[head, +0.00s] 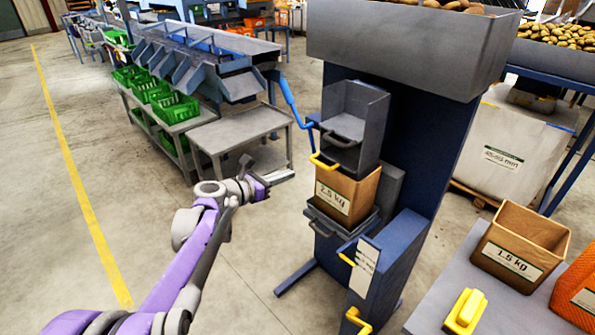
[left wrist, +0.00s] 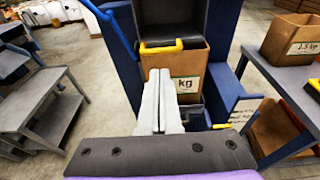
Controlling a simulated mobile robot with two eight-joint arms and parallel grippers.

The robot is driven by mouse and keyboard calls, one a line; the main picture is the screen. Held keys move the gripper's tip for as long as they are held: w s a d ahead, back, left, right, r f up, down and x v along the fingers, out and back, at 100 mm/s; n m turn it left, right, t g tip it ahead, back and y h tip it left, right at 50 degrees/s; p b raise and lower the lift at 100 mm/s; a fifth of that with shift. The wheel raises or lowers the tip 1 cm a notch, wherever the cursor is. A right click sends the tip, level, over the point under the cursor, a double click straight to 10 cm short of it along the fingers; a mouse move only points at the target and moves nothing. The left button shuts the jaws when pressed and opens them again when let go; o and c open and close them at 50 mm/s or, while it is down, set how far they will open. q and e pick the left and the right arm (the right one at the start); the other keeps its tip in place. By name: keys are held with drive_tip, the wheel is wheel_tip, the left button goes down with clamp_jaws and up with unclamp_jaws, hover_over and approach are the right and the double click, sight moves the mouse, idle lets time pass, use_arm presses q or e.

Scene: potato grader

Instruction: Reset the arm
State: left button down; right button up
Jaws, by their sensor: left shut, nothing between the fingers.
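My left arm (head: 195,245) comes in from the lower left in the head view. Its gripper (head: 285,175) is shut and empty, in the air in front of the blue weighing stand, left of the 2.5 kg box. In the left wrist view the closed fingers (left wrist: 159,85) point toward the brown box (left wrist: 190,68), which they partly cover. I cannot tell the exact gap to it. In the head view the 2.5 kg box (head: 345,190) stands on the stand's shelf under a grey chute (head: 355,115) with a yellow handle. My right gripper is not in view.
A grey table (head: 450,290) at the lower right bears a 1.5 kg box (head: 520,245), an orange sack (head: 580,290) and a yellow-handled tool (head: 465,310). A grey side table (head: 240,130) and green crates (head: 172,105) are behind my left gripper. Floor at left is clear.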

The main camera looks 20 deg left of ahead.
use_arm(q)
drive_tip(key=s+d+f+m+g+p, duration=0.35)
drive_tip(key=s+d+m+g, duration=0.25)
drive_tip(key=s+d+m, duration=0.85)
drive_tip(key=s+f+m+g+y+p, duration=0.1)
drive_tip(key=s+f+m+y, duration=0.2)
drive_tip(key=s+m, duration=0.5)
drive_tip(key=s+a+f+m+g+y+p, duration=0.1)
drive_tip(key=s+f+m, duration=0.3)
drive_tip(key=s+m, duration=0.5)
drive_tip(key=shift+s+a+g+y+p, duration=0.3)
drive_tip(key=shift+s+g+y+p, duration=0.2)
drive_tip(key=shift+s+y, duration=0.3)
drive_tip(key=shift+w, duration=0.15)
